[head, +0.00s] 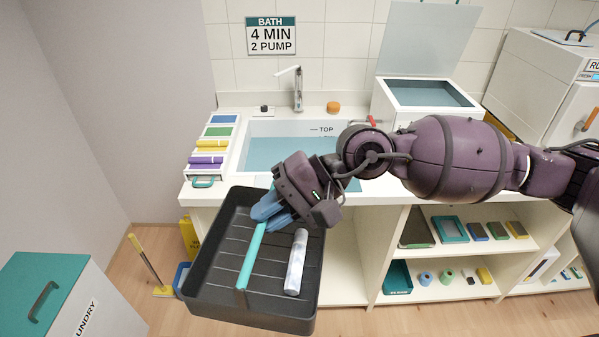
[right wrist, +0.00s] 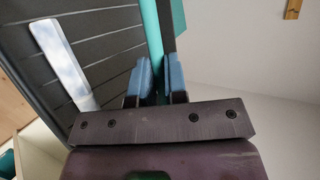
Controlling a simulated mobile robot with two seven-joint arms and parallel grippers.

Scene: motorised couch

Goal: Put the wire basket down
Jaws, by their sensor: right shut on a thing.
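The basket (head: 205,265) is a dark grey, open tray-like box with ribbed floor and solid-looking walls, not plainly wire. It hangs tilted in front of the counter, above the floor. A teal bar (head: 251,258) runs along its middle. My right gripper (head: 268,212) reaches down at its far end, its blue fingertips closed on the bar. In the right wrist view the teal bar (right wrist: 152,35) passes between the fingertips. A white and blue mottled roll (head: 296,262) lies inside; it also shows in the right wrist view (right wrist: 62,62). My left gripper is out of view.
Behind is a white counter with a sink (head: 290,150) and a rack of coloured bars (head: 212,145). Shelves with small items (head: 480,230) stand right. A teal-lidded laundry bin (head: 45,290) is front left. A yellow-headed broom (head: 150,262) stands by the wall.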

